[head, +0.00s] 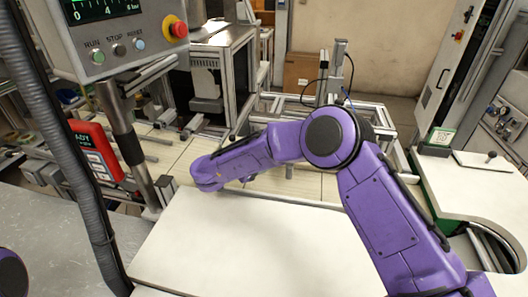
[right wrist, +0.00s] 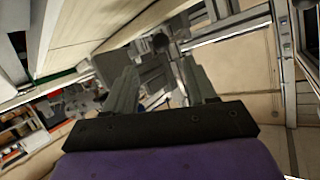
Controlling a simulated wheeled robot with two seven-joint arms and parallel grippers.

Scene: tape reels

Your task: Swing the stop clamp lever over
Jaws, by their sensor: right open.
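My right arm crosses the head view from the lower right, and its purple wrist end (head: 207,175) is above the far edge of the pale board. Its fingers cannot be made out there. In the right wrist view my right gripper (right wrist: 158,78) is open, with its two grey fingers apart and nothing clearly held between them. Beyond the fingertips is a dark grey metal fitting (right wrist: 153,68) with a round dark knob (right wrist: 161,42). I cannot tell whether this is the stop clamp or its lever. My left gripper is not in view.
A pale board (head: 230,235) lies in front. A post (head: 125,140) carries the control panel (head: 100,50) with a red stop button, and a red device (head: 95,150) at left. A metal-framed machine (head: 215,75) and a cardboard box (head: 303,72) stand behind.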

